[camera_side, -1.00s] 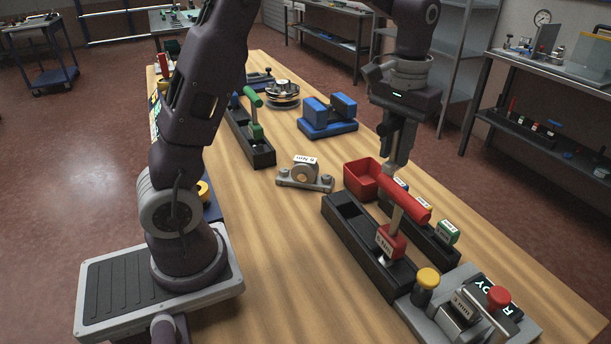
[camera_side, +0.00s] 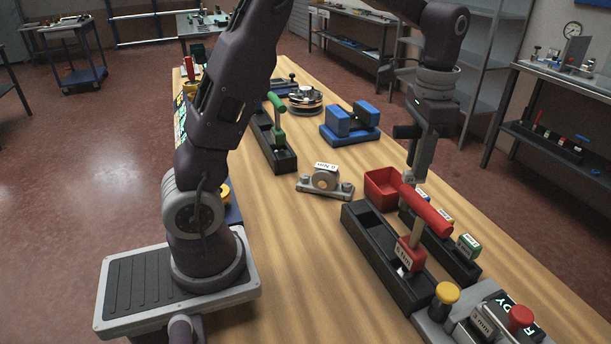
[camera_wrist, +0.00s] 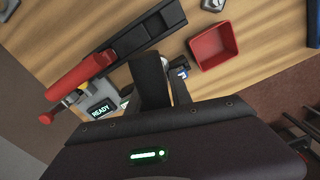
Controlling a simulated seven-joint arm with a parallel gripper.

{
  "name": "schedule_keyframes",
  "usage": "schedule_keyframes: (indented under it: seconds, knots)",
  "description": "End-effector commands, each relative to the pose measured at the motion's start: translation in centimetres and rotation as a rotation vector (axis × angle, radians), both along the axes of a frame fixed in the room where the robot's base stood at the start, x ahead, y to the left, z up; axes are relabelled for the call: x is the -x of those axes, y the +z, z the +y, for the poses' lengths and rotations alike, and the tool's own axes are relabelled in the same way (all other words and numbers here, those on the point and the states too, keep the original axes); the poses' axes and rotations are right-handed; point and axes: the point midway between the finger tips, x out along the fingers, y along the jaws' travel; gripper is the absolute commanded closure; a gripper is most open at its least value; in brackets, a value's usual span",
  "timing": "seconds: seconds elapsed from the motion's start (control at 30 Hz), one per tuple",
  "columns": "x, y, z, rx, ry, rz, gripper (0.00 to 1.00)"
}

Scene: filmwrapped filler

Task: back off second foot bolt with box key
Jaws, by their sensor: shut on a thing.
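A red T-handled key (camera_side: 427,211) with a red labelled block (camera_side: 410,255) low on its shaft stands at the black rack (camera_side: 368,250) on the right. Metal shows under the block; I cannot tell how deep it sits. My gripper (camera_side: 412,180) points down at the far end of the red handle and is shut on it, though the contact is partly hidden. In the wrist view the handle (camera_wrist: 80,76) runs left of my dark fingers (camera_wrist: 165,92). The grey bearing block (camera_side: 325,181), labelled 6 Nm, stands mid-table with a foot bolt at each side.
A red bin (camera_side: 382,187) is just left of my gripper. A green-handled tool (camera_side: 276,110) stands in another black rack (camera_side: 272,145). A blue cradle (camera_side: 350,124) lies behind. A grey station with yellow (camera_side: 447,293) and red (camera_side: 520,317) knobs is in front. Wood around the bearing block is clear.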

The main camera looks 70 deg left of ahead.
Motion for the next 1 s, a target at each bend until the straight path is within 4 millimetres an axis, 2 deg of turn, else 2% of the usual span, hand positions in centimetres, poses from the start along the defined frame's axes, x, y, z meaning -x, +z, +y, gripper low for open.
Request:
schedule_keyframes:
  seconds: [0.23,0.37,0.47,0.57,0.7,0.8,0.9,1.0]
  knots:
    - [0.0,0.0,0.2,0.000,0.008,-0.001,1.00]
    - [0.4,0.1,2.5,-0.001,0.096,-0.001,1.00]
    - [1.2,0.2,6.1,-0.001,0.239,-0.002,1.00]
    - [2.7,0.3,10.5,-0.002,0.422,-0.002,1.00]
    - [6.2,0.5,17.0,-0.002,0.721,-0.001,1.00]
    - [9.1,0.6,20.7,-0.001,0.919,-0.001,1.00]
    - [11.5,0.6,23.1,-0.001,1.063,-0.001,1.00]
    - [12.8,0.7,24.3,-0.001,1.141,-0.002,1.00]
